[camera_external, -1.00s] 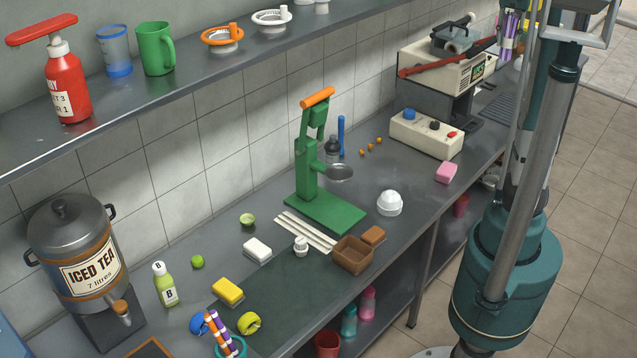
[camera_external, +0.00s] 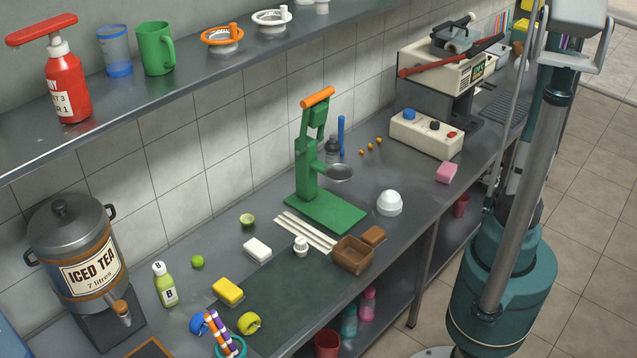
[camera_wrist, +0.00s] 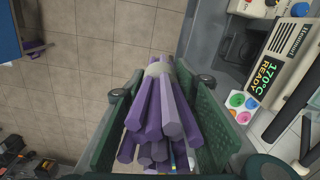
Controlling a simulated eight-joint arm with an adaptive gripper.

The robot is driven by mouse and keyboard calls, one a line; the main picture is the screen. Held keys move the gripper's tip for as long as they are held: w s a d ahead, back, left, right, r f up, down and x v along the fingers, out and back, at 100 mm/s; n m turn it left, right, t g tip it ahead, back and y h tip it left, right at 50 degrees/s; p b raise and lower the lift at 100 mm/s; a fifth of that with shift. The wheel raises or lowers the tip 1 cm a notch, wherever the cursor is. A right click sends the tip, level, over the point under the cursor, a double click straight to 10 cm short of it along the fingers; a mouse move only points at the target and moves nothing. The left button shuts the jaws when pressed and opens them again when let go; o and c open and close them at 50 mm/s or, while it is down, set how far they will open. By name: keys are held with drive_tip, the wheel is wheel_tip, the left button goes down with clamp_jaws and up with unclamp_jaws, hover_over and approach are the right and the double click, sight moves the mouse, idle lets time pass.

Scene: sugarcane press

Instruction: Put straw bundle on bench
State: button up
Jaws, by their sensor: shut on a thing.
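The straw bundle (camera_wrist: 155,110) is a tight bunch of long purple six-sided sticks with a pale band near its far end. In the wrist view it sits between the two green fingers of my gripper (camera_wrist: 161,88), which are shut on it. The floor shows beyond the bundle. In the external view the arm stands at the right, and the gripper and most of the bundle are hidden behind it. The bench (camera_external: 422,186) is a long grey counter along the tiled wall, with many things on it.
A green press (camera_external: 310,175), a brown box (camera_external: 352,256) and a white cup (camera_external: 390,203) stand on the bench. A control box (camera_external: 425,134) and a heated machine (camera_external: 446,72) stand further back. Bare bench lies between the white cup and pink block (camera_external: 447,172).

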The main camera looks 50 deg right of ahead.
drive_tip(key=shift+s+d+f, duration=0.2)
drive_tip(key=shift+s+f, duration=0.05)
drive_tip(key=shift+s, duration=0.2)
drive_tip(key=shift+s+d+f, duration=0.2)
drive_tip(key=shift+s, duration=0.2)
drive_tip(key=shift+s+f+m, duration=0.2)
drive_tip(key=shift+f+m, duration=0.1)
drive_tip(key=shift+m, duration=0.1)
drive_tip(key=shift+w+a+f, duration=0.1)
drive_tip(key=shift+w+f, duration=0.1)
drive_tip(key=w+a+f+m+p, duration=0.2)
drive_tip(key=w+a+f+m, duration=0.15)
drive_tip(key=w+a, duration=0.6)
drive_tip(key=w+a+f+m+p, duration=0.3)
drive_tip(key=w+a+m, duration=0.1)
drive_tip(key=w+a, duration=0.5)
drive_tip(key=w+a+f+m+p, duration=0.2)
drive_tip(key=w+a+f+m, duration=0.1)
drive_tip(key=w+a, duration=0.65)
drive_tip(key=w+a+f+m+b, duration=0.1)
drive_tip(key=w+a+f+b, duration=0.1)
drive_tip(key=w+a+f, duration=0.5)
drive_tip(key=w+a+f+m+b, duration=0.1)
drive_tip(key=w+a+f+b, duration=0.2)
drive_tip(key=w+a+f, duration=0.5)
drive_tip(key=shift+w+f+m, duration=0.35)
drive_tip(key=shift+w+f, duration=2.05)
drive_tip(key=shift+w, duration=1.2)
wheel_tip(320, 180, down, 6)
drive_tip(key=shift+b, duration=0.35)
